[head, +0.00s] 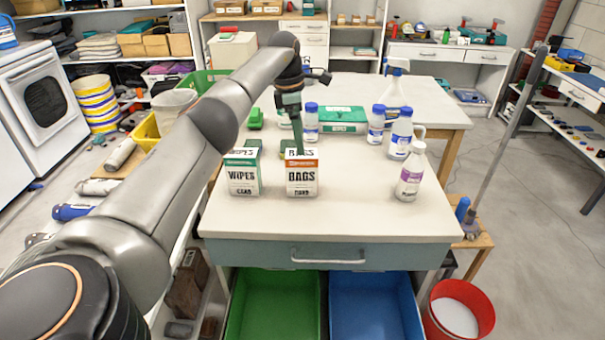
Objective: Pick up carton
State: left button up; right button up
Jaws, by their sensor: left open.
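Two small cartons stand upright side by side on the pale worktop in the head view. One is the white and green WIPES carton (243,177). To its right is the white and orange BAGS carton (302,178). My left arm reaches in from the left, and its gripper (292,146) points down at the BAGS carton's top, just behind its front face. The gripper is open. The carton hides part of the fingertips, so I cannot tell whether they touch it. My right gripper is out of view.
A white bottle with a purple label (410,172) stands on the worktop (350,215) to the right. Several blue-capped bottles, a spray bottle (396,88) and a green box (342,119) stand farther back. The front of the worktop is clear. Below are a green bin (272,305) and a blue bin (375,305).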

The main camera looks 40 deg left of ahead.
aim_at(303, 166)
pick_arm(q)
jog(key=f, duration=0.3)
jog(key=shift+w+d+f, duration=0.2)
jog(key=shift+d+f, duration=0.05)
jog(key=shift+f, duration=0.05)
jog(key=shift+d+f, duration=0.15)
jog(key=shift+f, duration=1.2)
jog(key=shift+d+f, duration=0.1)
jog(key=shift+f, duration=1.25)
jog(key=shift+f, duration=0.2)
jog(key=c, duration=1.4)
